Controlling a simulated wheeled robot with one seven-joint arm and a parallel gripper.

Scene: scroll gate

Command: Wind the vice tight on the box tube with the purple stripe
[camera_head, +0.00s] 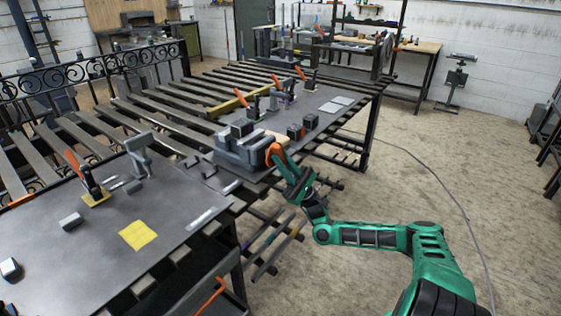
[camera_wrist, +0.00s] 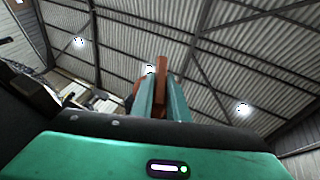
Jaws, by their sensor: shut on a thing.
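The grey vice (camera_head: 238,148) stands on the dark plate at the front edge of the slatted bench. An orange handle (camera_head: 273,151) is at its right end. My gripper (camera_head: 280,161) reaches the handle from the lower right and is shut on it. In the wrist view, my gripper (camera_wrist: 161,90) has its two green fingers on either side of the red-brown handle (camera_wrist: 161,68), which points up between them. A tan piece shows at the top of the vice; I cannot tell whether it is a tube. No purple-striped box tube can be made out clearly in the vice.
Several bars (camera_head: 265,250) lie on a low rack under the bench, one with a faint purple mark. Orange-handled clamps (camera_head: 244,99) and dark blocks (camera_head: 295,132) stand behind the vice. A yellow square (camera_head: 137,235) lies on the near-left plate. The floor at right is open, with a cable.

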